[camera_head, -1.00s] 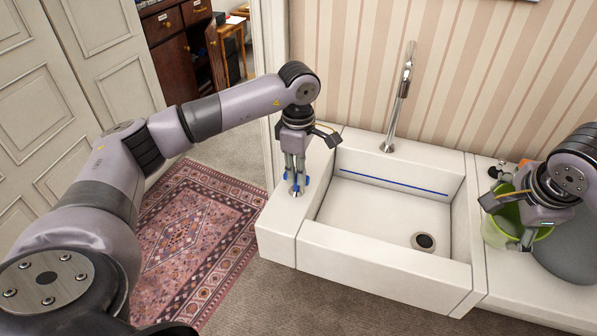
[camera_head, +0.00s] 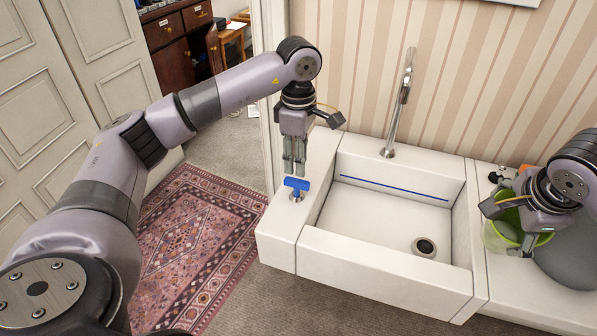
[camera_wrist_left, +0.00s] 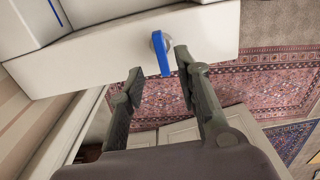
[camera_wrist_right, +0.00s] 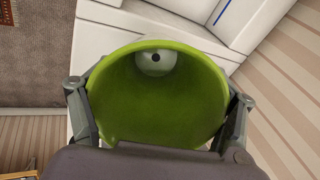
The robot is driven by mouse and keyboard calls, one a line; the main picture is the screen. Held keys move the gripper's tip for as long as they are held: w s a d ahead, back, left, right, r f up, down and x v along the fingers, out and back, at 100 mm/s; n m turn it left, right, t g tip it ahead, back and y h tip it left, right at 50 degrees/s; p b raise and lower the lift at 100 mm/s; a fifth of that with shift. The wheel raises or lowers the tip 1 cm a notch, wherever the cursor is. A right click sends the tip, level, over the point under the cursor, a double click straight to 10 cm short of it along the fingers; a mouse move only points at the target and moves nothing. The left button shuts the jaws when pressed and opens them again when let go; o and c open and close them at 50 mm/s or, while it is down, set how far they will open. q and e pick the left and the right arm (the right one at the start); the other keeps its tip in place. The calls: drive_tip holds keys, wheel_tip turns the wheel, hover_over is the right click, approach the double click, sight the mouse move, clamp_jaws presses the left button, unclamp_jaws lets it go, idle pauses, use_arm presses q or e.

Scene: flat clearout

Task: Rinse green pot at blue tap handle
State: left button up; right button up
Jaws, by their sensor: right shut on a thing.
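The blue tap handle (camera_head: 297,184) is a T-shaped bar on the white ledge left of the sink. My left gripper (camera_head: 294,172) points down just above it. In the left wrist view the left fingers (camera_wrist_left: 158,75) are apart, with the handle (camera_wrist_left: 161,54) just beyond their tips. The green pot (camera_head: 497,238) is at the counter right of the sink, partly hidden by my right gripper (camera_head: 518,225). In the right wrist view the pot (camera_wrist_right: 155,105) sits between the right fingers; a pale round piece with a dark centre shows inside. The spout (camera_head: 402,90) shows no water.
The white sink basin (camera_head: 385,208) is empty, with a dark drain (camera_head: 424,247) at its right. A grey rounded object (camera_head: 572,258) stands right of the pot. Small items (camera_head: 503,172) lie behind it. A patterned rug (camera_head: 190,240) covers the floor at left.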

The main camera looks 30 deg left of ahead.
sight(298, 180)
use_arm(q)
wheel_tip(298, 180, up, 6)
drive_tip(key=shift+r, duration=0.2)
idle(0.6)
